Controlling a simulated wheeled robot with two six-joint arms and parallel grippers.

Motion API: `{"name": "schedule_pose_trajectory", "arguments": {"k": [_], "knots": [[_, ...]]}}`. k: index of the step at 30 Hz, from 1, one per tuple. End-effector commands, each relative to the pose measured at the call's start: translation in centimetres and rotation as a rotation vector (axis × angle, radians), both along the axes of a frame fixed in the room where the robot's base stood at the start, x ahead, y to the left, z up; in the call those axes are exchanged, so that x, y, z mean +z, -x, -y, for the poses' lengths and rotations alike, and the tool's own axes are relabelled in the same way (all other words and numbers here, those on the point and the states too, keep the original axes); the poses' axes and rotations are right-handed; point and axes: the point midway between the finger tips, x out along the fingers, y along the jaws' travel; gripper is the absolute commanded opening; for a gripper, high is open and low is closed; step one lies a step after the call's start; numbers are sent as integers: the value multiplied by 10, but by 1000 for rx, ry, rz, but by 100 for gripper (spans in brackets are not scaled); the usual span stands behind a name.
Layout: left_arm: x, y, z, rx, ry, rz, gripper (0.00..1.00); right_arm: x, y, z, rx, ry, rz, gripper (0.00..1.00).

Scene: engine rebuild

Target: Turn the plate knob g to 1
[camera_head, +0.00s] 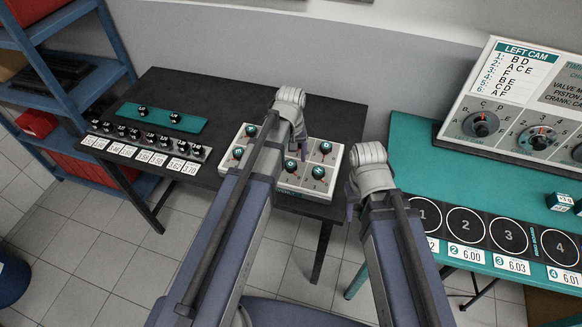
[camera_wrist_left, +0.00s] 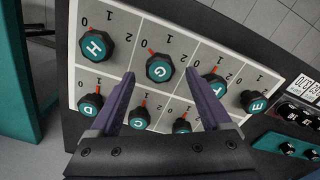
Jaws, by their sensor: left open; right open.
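The white plate (camera_head: 304,188) lies on the dark table and carries lettered teal-topped knobs in two rows. Knob G (camera_wrist_left: 160,68) is in the row at the top of the left wrist view, between knob H (camera_wrist_left: 96,45) and knob F (camera_wrist_left: 214,86). Its red pointer is turned up and left, seemingly towards the 0 mark. In the head view it appears to be the near-row knob (camera_head: 290,166) beside my gripper. My left gripper (camera_wrist_left: 159,78) is open above the plate, one finger to each side of knob G, not visibly touching it. My right gripper (camera_head: 351,202) is empty beside the plate.
Knobs D (camera_wrist_left: 90,105), C (camera_wrist_left: 139,118) and E (camera_wrist_left: 253,101) stand close around the left fingers. A green table (camera_head: 412,163) with a cam panel (camera_head: 482,158) is at right.

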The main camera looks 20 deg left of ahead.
Motion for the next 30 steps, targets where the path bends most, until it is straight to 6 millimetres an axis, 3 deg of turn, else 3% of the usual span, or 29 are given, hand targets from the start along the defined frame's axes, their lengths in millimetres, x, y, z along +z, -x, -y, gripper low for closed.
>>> {"name": "schedule_pose_trajectory", "arguments": {"k": [1, 4, 15, 30], "knots": [[-13, 0, 0, 0, 0, 0, 82, -13, 0, 0, 0, 0, 0, 50], [-21, 0, 0, 0, 0, 0, 82, -22, 0, 0, -1, 0, 0, 50], [-24, 0, 0, 0, 0, 0, 82, -24, 0, 0, -1, 0, 0, 50], [-24, 0, 0, 0, 0, 0, 26, -24, 0, 0, -1, 0, 0, 50]]}}
